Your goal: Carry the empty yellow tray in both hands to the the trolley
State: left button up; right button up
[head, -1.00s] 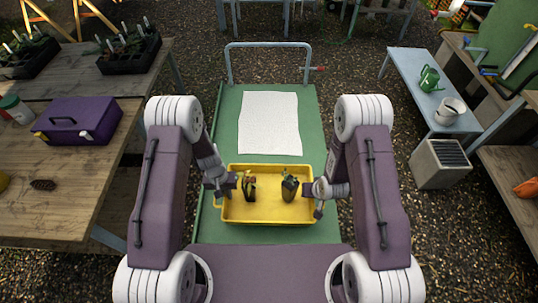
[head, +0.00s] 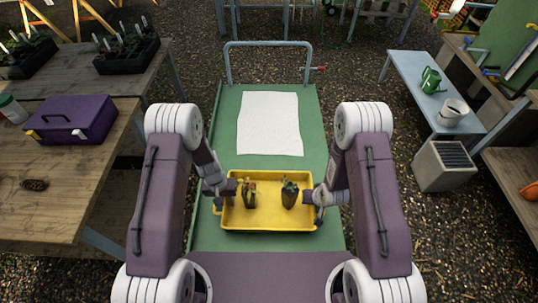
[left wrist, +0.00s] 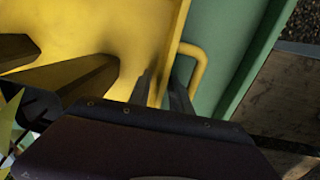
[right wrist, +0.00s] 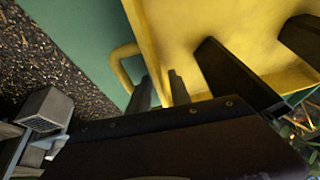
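The yellow tray (head: 268,227) is held level over the green deck of the trolley (head: 318,160); I cannot tell whether it touches the deck. It is not empty: two dark pots with plants, a left one (head: 249,199) and a right one (head: 289,195), are in it. My left gripper (head: 222,190) is shut on the tray's left end wall, beside the yellow handle (left wrist: 193,65). My right gripper (head: 317,194) is shut on the right end wall. In both wrist views, narrow dark fingers straddle the wall.
A white sheet (head: 269,124) lies on the deck beyond the tray, before a grey rail (head: 267,44). A wooden table with a purple toolbox (head: 72,121) stands left. A bench with a green watering can (head: 431,80) and a grey box (head: 443,167) stand right. Gravel lies between.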

pick_arm(q)
jog(key=shift+r, duration=0.1)
notch_tip(320, 180, up, 12)
jog(key=a, duration=0.1)
pick_arm(e)
jog(key=v, duration=0.7)
jog(key=shift+r, duration=0.25)
